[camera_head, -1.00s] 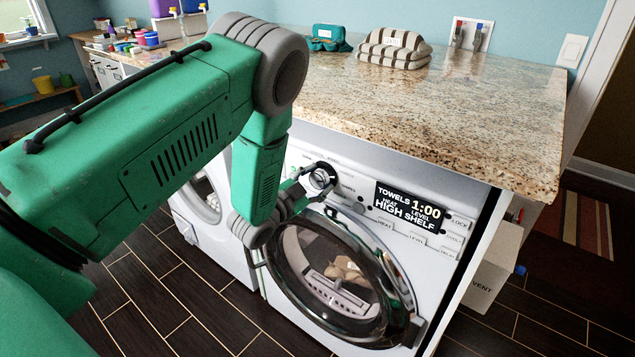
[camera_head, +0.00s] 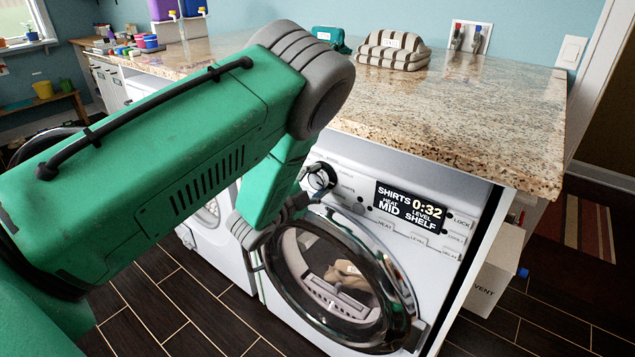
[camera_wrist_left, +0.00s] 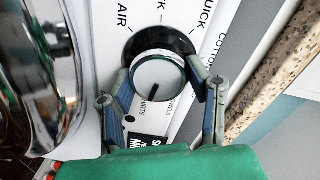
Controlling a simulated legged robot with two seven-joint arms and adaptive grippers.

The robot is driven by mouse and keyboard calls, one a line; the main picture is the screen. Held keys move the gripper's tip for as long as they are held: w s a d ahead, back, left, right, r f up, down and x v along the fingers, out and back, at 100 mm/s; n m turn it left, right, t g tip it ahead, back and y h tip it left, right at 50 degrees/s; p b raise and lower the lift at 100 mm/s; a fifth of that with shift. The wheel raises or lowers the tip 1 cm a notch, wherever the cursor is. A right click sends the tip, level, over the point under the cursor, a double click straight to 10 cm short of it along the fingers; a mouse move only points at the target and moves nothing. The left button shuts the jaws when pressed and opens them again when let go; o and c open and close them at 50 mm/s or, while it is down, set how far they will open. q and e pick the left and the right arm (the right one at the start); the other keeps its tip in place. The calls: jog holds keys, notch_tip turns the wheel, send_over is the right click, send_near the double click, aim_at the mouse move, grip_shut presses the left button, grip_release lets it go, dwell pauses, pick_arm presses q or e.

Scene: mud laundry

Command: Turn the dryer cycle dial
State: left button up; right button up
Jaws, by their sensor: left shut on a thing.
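The dryer cycle dial (camera_head: 321,175) is a round silver knob on the white dryer's upper front panel. In the left wrist view the dial (camera_wrist_left: 155,72) sits between the two fingers of my left gripper (camera_wrist_left: 161,84), which is shut on its rim. Its dark pointer mark points down in that view, toward the printed word that reads as SHIRTS. In the head view my green left arm partly hides the gripper (camera_head: 305,190). The dryer display (camera_head: 409,205) reads SHIRTS, 0:32, heat MID, level SHELF. My right gripper is not in view.
The dryer's round door (camera_head: 408,290) is below the dial, with a tan cloth (camera_head: 345,275) visible through it. A granite counter (camera_head: 470,120) overhangs the dryer and holds a striped folded bundle (camera_head: 393,50). A VENT box (camera_head: 488,285) stands at right.

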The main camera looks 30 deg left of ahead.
pick_arm(q)
jog(key=shift+d+f, duration=0.1)
jog(key=shift+f, duration=0.1)
jog(key=o, duration=1.1)
jog(key=shift+c, duration=0.2)
jog(key=shift+o, duration=0.3)
jog(key=shift+r, duration=0.1)
jog(key=shift+s, duration=0.3)
jog(key=s+a, duration=0.1)
jog(key=s, duration=1)
jog(key=shift+s+r, duration=0.1)
